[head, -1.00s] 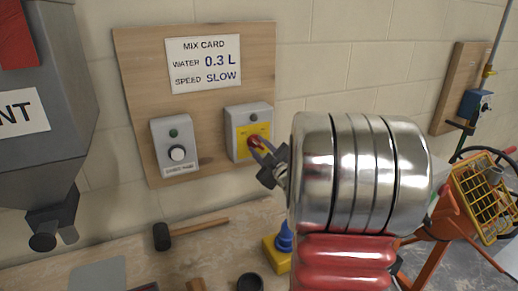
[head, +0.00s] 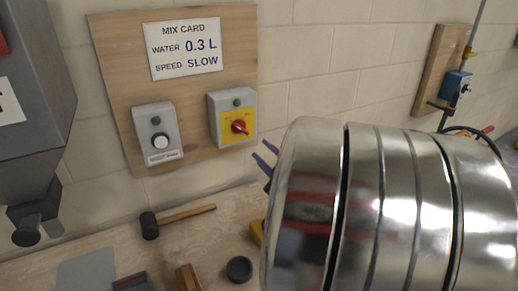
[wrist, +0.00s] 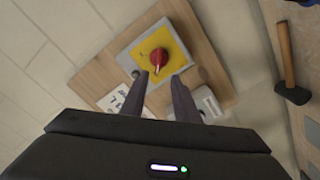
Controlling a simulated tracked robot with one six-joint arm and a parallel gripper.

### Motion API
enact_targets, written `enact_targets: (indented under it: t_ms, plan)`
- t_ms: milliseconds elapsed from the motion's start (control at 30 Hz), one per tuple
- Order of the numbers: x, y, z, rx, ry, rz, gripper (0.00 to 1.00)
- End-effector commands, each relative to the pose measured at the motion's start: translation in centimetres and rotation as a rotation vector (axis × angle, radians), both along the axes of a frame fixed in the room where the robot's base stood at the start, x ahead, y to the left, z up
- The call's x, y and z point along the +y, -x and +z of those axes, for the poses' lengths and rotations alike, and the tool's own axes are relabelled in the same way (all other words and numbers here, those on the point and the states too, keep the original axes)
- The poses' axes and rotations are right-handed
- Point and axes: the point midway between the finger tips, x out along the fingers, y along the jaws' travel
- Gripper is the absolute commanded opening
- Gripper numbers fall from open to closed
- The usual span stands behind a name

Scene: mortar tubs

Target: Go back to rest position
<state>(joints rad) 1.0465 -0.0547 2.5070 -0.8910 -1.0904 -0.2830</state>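My gripper (wrist: 158,98) is open and empty in the wrist view, its two dark fingers apart and pointing at the red rotary knob (wrist: 159,57) on its yellow plate, with a gap between. In the head view only the fingertips of my gripper (head: 265,162) show; my large metal arm link hides the rest. The red knob (head: 239,127) sits on the grey switch box (head: 217,101), clear of the fingers.
A mallet (head: 178,219), a dark round cup (head: 239,269) and a grey plate (head: 88,272) lie on the bench (head: 205,245). A grey hopper (head: 35,130) hangs at the left. A blue valve box (head: 456,86) is on the wall at the right.

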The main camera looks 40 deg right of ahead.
Motion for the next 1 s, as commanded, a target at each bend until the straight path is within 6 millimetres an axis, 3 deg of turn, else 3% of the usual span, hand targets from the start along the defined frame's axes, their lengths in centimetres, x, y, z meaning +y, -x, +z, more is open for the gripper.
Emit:
enact_targets:
  t_ms: [667, 1000]
  plan:
    - [0.1, 0.2, 0.0, 0.001, 0.000, 0.000, 0.28]
    - [1.6, -1.9, 0.3, 0.079, -0.058, -0.067, 0.28]
